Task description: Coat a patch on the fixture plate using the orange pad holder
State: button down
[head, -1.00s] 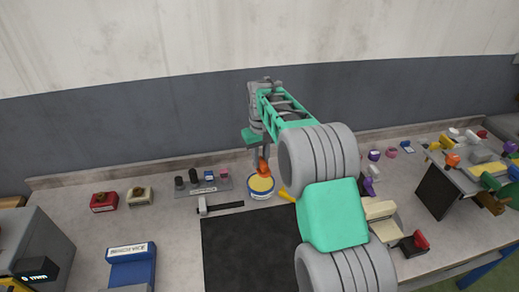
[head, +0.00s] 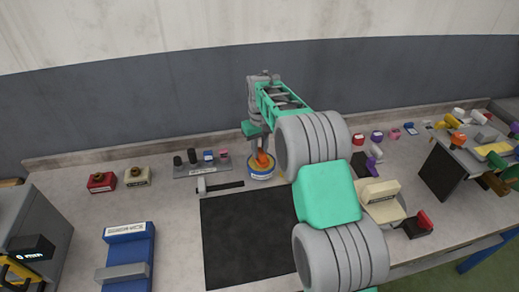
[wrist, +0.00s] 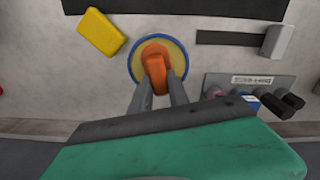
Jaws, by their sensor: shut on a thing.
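The orange pad holder (head: 264,159) is upright in the grip of my gripper (wrist: 160,80), whose two grey fingers close on its sides. It stands over a round, blue-rimmed dish (head: 262,176) with a yellow inside, and its lower end appears inside the rim. The wrist view shows the orange holder (wrist: 154,58) in front of the dish's yellow face (wrist: 175,55). The pad's underside is hidden, so contact with the yellow is unclear. A large black square plate (head: 245,235) lies in front of the dish; I cannot tell whether it is the fixture plate.
A labelled rack (head: 205,169) with small knobs stands left of the dish. A yellow block (wrist: 101,32) lies beside the dish. A blue labelled stand (head: 128,250) is front left, red and cream blocks behind it. A tilted dark panel (head: 447,183) stands right. My arm hides some bench.

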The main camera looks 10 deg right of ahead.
aim_at(260, 149)
jog(key=shift+f, duration=0.6)
dwell(1.6)
jog(key=shift+r+p, duration=2.05)
jog(key=shift+r, duration=1.5)
